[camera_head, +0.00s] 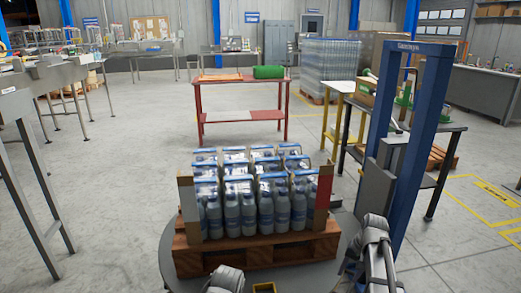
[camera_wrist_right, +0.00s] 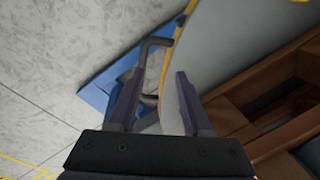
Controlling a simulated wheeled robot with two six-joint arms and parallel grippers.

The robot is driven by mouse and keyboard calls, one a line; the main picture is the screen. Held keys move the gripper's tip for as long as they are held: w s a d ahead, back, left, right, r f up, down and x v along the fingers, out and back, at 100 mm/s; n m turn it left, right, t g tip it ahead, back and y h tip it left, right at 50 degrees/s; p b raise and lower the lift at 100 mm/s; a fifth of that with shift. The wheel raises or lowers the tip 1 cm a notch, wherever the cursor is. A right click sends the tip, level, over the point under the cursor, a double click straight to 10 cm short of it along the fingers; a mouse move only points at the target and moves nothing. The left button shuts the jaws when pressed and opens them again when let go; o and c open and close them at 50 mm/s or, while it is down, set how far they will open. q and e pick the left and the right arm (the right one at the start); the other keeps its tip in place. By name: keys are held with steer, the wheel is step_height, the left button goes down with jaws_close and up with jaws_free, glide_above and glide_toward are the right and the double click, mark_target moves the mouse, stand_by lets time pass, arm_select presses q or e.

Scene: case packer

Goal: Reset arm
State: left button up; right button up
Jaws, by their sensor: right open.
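My right arm comes in at the bottom right of the head view, and its gripper (camera_head: 374,268) hangs low beside the blue post of the wrapper. In the right wrist view the two dark fingers of this gripper (camera_wrist_right: 160,76) stand apart with nothing between them. They are above the floor and the edge of the round grey turntable (camera_wrist_right: 228,42). A grey joint, which looks like part of my left arm, shows at the bottom edge of the head view. The left gripper's fingers are not visible.
A wooden pallet (camera_head: 258,252) with several blue-labelled bottle packs (camera_head: 243,208) stands on the turntable (camera_head: 172,268), left of my right gripper. The blue wrapper mast (camera_head: 408,150) rises close beside that gripper.

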steer(key=s+a+n, duration=0.1)
steer(key=s+a, duration=0.1)
steer(key=a, duration=0.3)
steer(key=s+a+n, duration=0.2)
steer(key=a, duration=0.3)
steer(key=s+a+n+g, duration=0.1)
steer(key=s+a, duration=0.1)
steer(key=a, duration=0.4)
steer(key=shift+s+a+f+n+h, duration=0.15)
steer(key=shift+s+n+h, duration=0.1)
steer(key=shift+n+h, duration=0.15)
steer(key=s+a+n+h, duration=0.2)
steer(key=s+a+n, duration=0.4)
steer(key=s+a, duration=0.55)
step_height(320, 180, up, 30)
steer(key=p, duration=3)
steer(key=shift+w+a, duration=0.3)
steer(key=shift+w, duration=0.05)
steer(key=shift+c, duration=0.2)
